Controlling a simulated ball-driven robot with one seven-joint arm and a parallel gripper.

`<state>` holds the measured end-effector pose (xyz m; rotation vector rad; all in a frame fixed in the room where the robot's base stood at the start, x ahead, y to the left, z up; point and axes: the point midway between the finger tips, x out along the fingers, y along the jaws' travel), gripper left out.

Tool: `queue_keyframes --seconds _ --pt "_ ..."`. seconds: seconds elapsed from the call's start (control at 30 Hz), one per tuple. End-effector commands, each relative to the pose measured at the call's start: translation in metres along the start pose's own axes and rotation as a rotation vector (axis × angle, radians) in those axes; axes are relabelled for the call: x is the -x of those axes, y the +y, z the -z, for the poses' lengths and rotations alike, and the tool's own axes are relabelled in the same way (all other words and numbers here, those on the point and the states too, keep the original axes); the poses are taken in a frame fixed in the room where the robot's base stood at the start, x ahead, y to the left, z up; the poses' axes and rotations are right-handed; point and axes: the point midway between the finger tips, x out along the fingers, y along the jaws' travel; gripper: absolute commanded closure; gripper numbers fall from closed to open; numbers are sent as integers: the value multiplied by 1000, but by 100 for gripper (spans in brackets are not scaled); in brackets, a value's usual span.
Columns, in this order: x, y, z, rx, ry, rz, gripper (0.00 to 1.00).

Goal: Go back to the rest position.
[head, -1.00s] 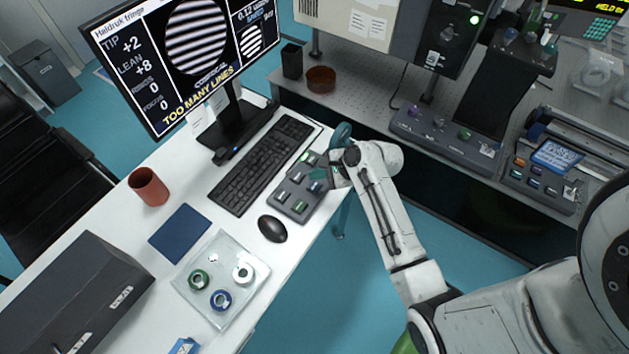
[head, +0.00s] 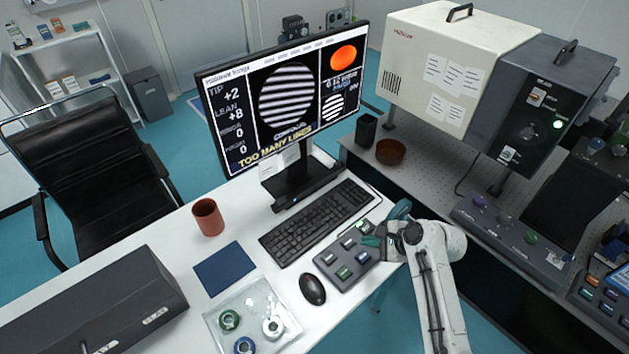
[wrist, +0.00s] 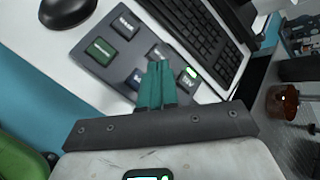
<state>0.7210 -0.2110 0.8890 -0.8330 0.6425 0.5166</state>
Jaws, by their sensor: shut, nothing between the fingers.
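My gripper (head: 372,240) is at the right end of the grey button box (head: 335,277) on the white desk. In the wrist view its two teal fingers (wrist: 156,66) are together with nothing between them, in front of the button box (wrist: 112,48). One button by the fingertips shows a green light. I cannot tell whether the fingertips touch the box. The monitor (head: 285,95) shows striped circles and the words "TOO MANY LINES".
A keyboard (head: 317,222), a black mouse (head: 312,289), a red-brown cup (head: 208,217), a blue pad (head: 225,268) and a clear tray (head: 222,330) with rings lie on the desk. An optical table (head: 430,165) with a large instrument stands to the right.

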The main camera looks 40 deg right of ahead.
Motion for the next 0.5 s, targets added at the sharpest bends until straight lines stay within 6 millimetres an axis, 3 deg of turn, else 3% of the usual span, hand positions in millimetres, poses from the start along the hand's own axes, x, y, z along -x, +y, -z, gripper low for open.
queue_keyframes --seconds 0.27,0.37,0.5 --pt "-2 8 -4 49 4 -22 100" --pt "-5 33 -14 210 13 -87 100" --pt "-1 89 -33 618 18 -249 100"
